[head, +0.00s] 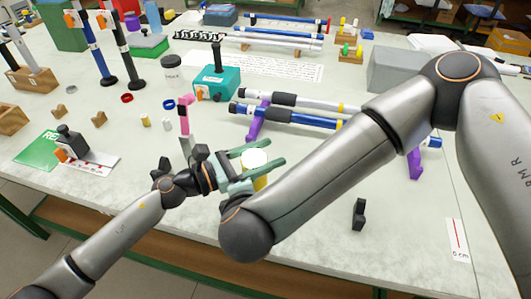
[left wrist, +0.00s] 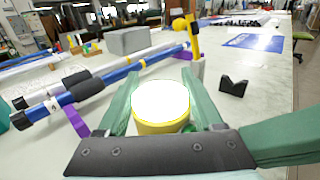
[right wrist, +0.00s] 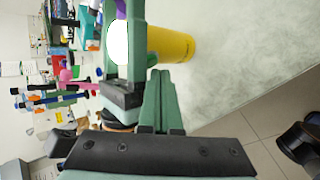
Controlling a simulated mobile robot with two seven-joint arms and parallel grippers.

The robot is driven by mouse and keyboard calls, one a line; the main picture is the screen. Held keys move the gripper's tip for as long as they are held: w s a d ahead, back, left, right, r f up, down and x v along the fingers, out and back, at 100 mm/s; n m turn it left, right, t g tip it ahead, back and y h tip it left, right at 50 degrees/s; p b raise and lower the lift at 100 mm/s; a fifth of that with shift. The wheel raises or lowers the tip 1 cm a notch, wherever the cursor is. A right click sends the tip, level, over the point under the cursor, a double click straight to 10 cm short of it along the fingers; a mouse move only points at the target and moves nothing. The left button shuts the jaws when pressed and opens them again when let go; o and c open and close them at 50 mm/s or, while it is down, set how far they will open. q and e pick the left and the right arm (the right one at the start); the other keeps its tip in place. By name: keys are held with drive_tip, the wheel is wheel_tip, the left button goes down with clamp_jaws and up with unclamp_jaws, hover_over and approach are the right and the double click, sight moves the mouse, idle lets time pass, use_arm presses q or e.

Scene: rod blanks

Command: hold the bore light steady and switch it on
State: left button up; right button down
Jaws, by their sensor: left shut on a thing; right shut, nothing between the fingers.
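The bore light is a short yellow cylinder (head: 262,183) with a round, bright, evenly white face. My left gripper (head: 262,160) is shut on it, one green finger on each side, and holds it near the table's front edge. In the left wrist view the bore light (left wrist: 160,127) sits between the fingers, white face showing. In the right wrist view its yellow side (right wrist: 172,45) shows beyond the left gripper's finger. My right gripper (right wrist: 160,75) is shut and empty, its tips close to the light; I cannot tell if they touch. My right arm hides it in the head view.
Rods lie on purple supports (head: 258,120) behind the light. A teal box (head: 217,82), a grey block (head: 395,70) and a green card with a black-handled tool (head: 70,145) stand around. A small black V-block (head: 358,214) is at the right front. Bare tabletop lies around it.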

drive_tip(key=shift+s, duration=0.2)
use_arm(q)
drive_tip(key=o, duration=1.5)
use_arm(e)
drive_tip(key=s, duration=0.1)
drive_tip(key=s+a, duration=0.1)
drive_tip(key=s, duration=0.1)
drive_tip(key=s+a, duration=0.1)
drive_tip(key=s, duration=0.1)
drive_tip(key=shift+s, duration=0.2)
use_arm(q)
drive_tip(key=shift+o, duration=0.2)
